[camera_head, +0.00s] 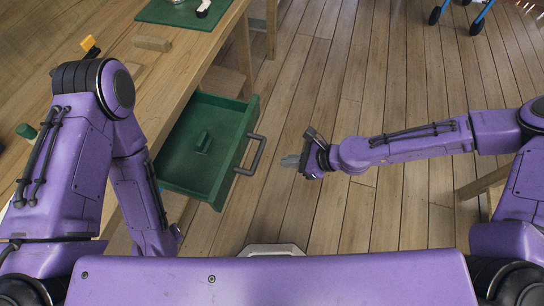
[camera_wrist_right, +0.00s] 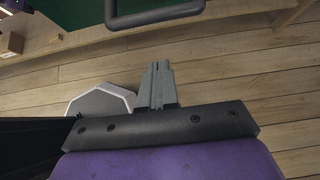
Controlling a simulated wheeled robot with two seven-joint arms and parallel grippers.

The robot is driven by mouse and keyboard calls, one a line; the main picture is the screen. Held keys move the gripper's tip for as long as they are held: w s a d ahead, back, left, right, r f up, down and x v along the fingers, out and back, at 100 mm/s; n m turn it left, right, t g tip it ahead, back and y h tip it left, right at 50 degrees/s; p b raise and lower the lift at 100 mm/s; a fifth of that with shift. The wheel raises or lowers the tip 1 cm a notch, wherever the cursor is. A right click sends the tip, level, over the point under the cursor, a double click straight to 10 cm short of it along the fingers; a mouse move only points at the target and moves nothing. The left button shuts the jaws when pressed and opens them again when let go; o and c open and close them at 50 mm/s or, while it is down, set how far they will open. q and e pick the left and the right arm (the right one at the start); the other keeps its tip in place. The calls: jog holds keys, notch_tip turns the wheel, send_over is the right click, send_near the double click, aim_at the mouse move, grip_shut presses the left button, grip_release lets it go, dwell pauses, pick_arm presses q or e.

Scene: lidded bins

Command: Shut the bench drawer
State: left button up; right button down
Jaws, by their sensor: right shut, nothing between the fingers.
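The green bench drawer (camera_head: 233,135) is pulled out from under the wooden bench (camera_head: 178,75) on the left in the head view. My right gripper (camera_head: 290,161) is shut and empty, a short gap to the right of the handle. In the right wrist view the shut fingers (camera_wrist_right: 160,72) point toward the handle (camera_wrist_right: 155,18), which is apart from them, with the drawer (camera_wrist_right: 75,12) behind it. My left gripper is not visible; only its purple arm shows.
The bench top holds a wooden block (camera_head: 152,43), a green mat (camera_head: 172,14) and a yellow item (camera_head: 89,44). Blue-framed legs with dark wheels (camera_head: 476,27) stand at the top right. The plank floor (camera_head: 330,95) right of the drawer is clear.

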jog(key=a, duration=0.1)
jog(key=w+a+p, duration=0.1)
jog(key=a, duration=0.3)
jog(key=shift+w+a+f, duration=0.1)
jog(key=shift+w+f, duration=0.15)
jog(key=shift+w, duration=0.05)
